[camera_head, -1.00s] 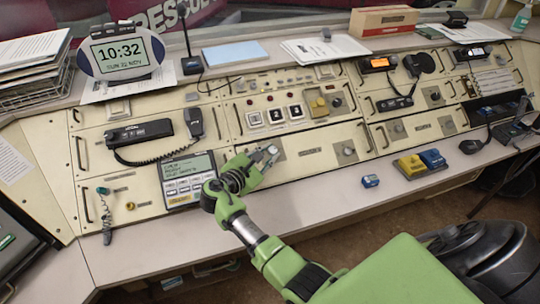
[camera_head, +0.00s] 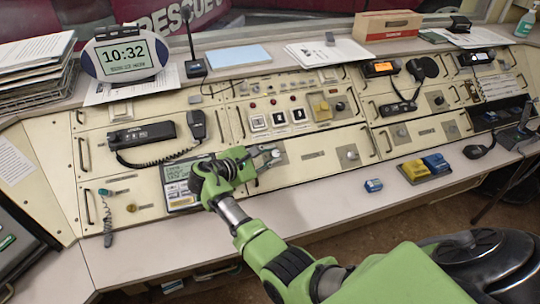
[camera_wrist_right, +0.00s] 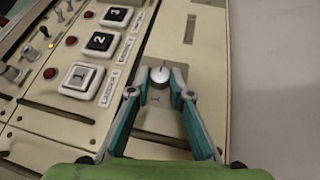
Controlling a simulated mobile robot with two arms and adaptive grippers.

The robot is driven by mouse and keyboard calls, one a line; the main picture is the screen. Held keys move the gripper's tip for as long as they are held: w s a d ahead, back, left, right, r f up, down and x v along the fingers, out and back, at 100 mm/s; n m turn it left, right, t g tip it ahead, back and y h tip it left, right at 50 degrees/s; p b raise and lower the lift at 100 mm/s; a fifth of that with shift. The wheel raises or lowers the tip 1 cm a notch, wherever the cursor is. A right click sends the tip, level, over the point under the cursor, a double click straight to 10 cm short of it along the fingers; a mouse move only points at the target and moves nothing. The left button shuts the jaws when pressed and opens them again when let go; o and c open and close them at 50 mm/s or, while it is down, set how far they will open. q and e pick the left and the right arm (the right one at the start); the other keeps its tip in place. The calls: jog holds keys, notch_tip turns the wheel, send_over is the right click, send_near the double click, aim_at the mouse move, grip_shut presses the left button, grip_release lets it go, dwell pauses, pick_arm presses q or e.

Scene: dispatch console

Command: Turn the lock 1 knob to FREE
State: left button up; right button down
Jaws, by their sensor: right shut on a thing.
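A round grey knob with a pale pointer line (camera_wrist_right: 160,76) sits on a grey plate on the cream console. My right gripper (camera_wrist_right: 160,80) is shut on it, with one fingertip on each side. In the head view the knob (camera_head: 276,153) shows at the tips of my right gripper (camera_head: 270,155). My left gripper is not in view.
A second knob (camera_head: 350,153) sits on the panel to the right. My right gripper partly covers a screen unit (camera_head: 178,180). A blue block (camera_head: 373,185) and a yellow and blue box (camera_head: 425,167) stand on the front ledge.

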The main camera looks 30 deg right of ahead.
jog(key=c, duration=1.8)
grip_release()
jog(key=shift+d, duration=0.15)
notch_tip(320, 180, up, 10)
jog(key=shift+r, duration=0.1)
